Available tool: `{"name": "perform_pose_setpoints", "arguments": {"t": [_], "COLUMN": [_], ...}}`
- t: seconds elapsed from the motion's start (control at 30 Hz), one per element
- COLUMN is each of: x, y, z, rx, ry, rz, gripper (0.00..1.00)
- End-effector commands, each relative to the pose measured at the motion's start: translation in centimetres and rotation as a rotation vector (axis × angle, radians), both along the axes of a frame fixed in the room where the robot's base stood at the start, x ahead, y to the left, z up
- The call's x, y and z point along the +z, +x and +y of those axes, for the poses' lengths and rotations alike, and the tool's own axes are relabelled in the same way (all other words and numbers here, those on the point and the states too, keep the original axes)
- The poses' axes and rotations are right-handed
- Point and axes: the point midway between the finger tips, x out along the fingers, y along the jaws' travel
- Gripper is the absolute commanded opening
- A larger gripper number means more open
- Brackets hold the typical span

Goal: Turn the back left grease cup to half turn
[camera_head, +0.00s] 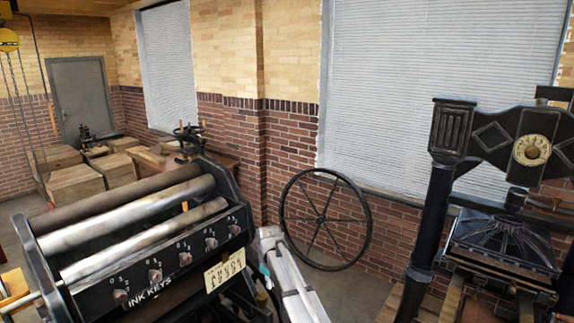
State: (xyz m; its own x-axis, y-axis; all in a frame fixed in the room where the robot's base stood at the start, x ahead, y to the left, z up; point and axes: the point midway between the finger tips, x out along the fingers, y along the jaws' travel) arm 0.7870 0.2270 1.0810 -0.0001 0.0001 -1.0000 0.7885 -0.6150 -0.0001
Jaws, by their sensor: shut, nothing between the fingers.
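No grease cup can be made out for certain in the head view. The nearest machine is a black roller press (200,270) at the lower left, with several long rollers (130,225). Its front panel, lettered "INK KEYS", carries a row of small knobs (185,258) with number marks around them. A black hand press (440,180) stands at the right, with a round cream dial (532,150) on its top beam. A pale arm-like part shows at the bottom centre, beside the roller press. My gripper is not in view.
A large spoked wheel (325,220) stands before the brick wall. Wooden crates (75,187) and a wooden table (150,160) stand at the back left, near a grey door (80,95). Bare floor shows between the wheel and the hand press.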

Motion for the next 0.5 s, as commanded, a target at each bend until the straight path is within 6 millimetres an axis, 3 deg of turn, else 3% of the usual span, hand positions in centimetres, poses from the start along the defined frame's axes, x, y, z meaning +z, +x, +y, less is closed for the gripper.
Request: {"name": "perform_pose_setpoints", "arguments": {"t": [0.5], "x": [-4.5], "y": [0.0], "z": [0.0], "rx": [0.0], "ry": [0.0], "rz": [0.0], "gripper": [0.0]}}
